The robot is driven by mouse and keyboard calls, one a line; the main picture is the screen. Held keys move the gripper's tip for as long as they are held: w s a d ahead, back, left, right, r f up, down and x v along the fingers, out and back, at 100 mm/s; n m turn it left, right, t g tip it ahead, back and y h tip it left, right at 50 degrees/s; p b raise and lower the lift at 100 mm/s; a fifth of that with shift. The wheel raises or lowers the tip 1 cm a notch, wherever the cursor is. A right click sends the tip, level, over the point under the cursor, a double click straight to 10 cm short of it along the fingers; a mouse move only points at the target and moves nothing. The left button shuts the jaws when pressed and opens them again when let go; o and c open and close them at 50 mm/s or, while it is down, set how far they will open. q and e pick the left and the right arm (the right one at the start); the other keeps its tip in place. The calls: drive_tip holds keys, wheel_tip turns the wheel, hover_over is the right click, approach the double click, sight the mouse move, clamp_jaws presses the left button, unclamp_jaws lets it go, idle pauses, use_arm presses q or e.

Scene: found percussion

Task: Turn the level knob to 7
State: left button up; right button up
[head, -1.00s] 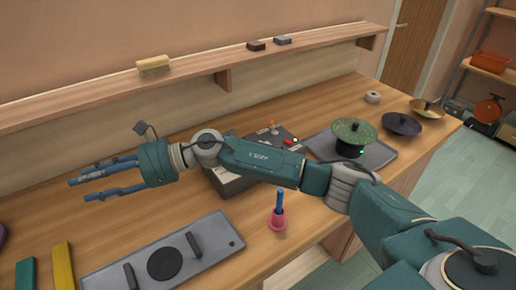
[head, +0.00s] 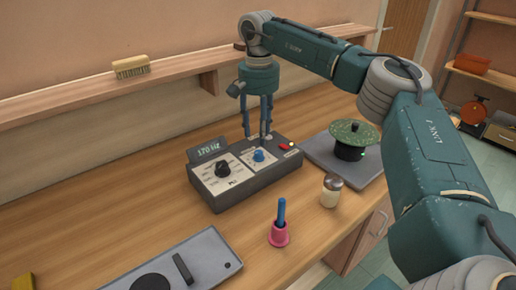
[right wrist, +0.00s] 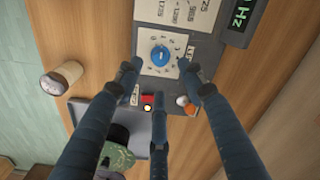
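The tone box (head: 245,190) is a dark grey unit on the wooden bench, with a lit display (head: 208,149) reading 170 Hz. A blue knob (head: 259,155) sits on a white numbered dial plate; it also shows in the right wrist view (right wrist: 159,55). Its exact setting is too small to read. A larger black knob (head: 222,169) is to its left. My right gripper (head: 258,134) points down above the back of the box, behind the blue knob. In the right wrist view its fingers (right wrist: 160,88) are spread and empty, apart from the knob. My left gripper is not in view.
A red button (head: 284,147) is at the box's right end. A shaker jar (head: 331,190) and a pink bell with blue handle (head: 279,232) stand in front.

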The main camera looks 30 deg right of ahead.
sight(259, 152)
wheel_tip(259, 152, down, 7)
drive_tip(key=shift+r+p, duration=0.2)
drive_tip(key=shift+p, duration=0.1)
clamp_jaws()
